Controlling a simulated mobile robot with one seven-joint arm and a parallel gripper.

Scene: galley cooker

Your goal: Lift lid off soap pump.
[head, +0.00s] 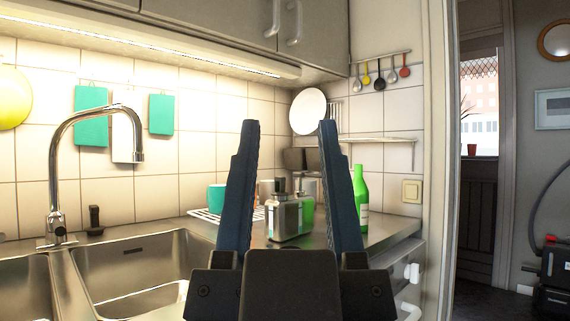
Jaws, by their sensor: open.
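My gripper (288,126) is large in the foreground, pointing up and away from me. Its two dark blue fingers are apart, with nothing held between them. A small dark upright object (94,218) with a wider foot stands on the sink's back rim, right of the tap. A shiny metal container (285,216) stands on the counter and shows between the fingers, behind the gripper. My gripper hides part of the counter.
The tap (93,115) arches over the steel sink (130,262) at left. A teal mug (216,197) stands on a white rack. A green bottle (361,200) stands near the counter's right end. Utensils hang on the back wall. A doorway opens at right.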

